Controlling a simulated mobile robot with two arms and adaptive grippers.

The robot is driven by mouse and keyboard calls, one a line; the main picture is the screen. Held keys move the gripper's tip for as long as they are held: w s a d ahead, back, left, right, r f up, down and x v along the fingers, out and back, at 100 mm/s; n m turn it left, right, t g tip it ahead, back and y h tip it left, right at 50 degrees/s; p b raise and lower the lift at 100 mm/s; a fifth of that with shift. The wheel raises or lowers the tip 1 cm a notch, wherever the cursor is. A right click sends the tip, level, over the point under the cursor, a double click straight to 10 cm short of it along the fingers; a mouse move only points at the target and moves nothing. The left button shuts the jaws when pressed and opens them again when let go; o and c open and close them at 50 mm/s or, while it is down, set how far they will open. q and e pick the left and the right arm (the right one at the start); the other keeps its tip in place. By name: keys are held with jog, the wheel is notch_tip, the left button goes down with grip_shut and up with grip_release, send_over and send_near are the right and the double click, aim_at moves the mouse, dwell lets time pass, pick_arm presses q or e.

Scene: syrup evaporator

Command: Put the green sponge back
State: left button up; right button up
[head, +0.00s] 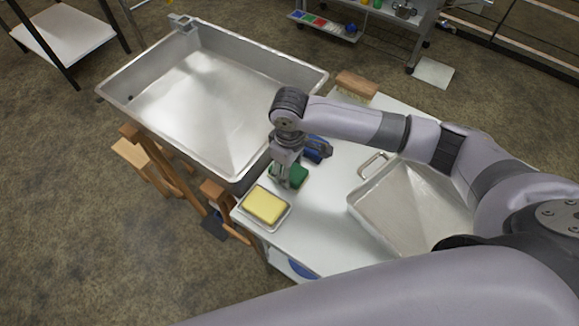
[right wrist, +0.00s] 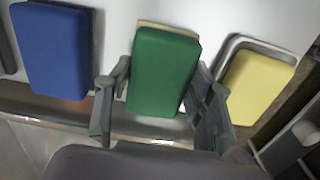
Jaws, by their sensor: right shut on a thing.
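The green sponge (head: 300,174) is at my right gripper (head: 284,180), near the left edge of the white table. In the right wrist view the green sponge (right wrist: 163,70) lies between the two fingers of the right gripper (right wrist: 158,115), which is shut on it. A pale layer shows along its far edge. I cannot tell whether it touches the table. The yellow sponge (head: 265,204) lies in a small metal tray (head: 283,222) in front of it. The blue sponge (right wrist: 52,48) is on the other side, and the gripper partly hides it in the head view. My left gripper is out of view.
A large metal pan (head: 185,105) on wooden legs stands just left of the table (head: 320,240). A shallow metal tray with a handle (head: 410,205) lies to the right. A wooden brush (head: 357,84) lies at the back. Bare table lies between sponges and shallow tray.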

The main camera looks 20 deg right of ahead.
jog(key=o, duration=1.1)
jog(key=shift+r, duration=0.1)
notch_tip(320, 180, up, 12)
jog(key=b, duration=0.1)
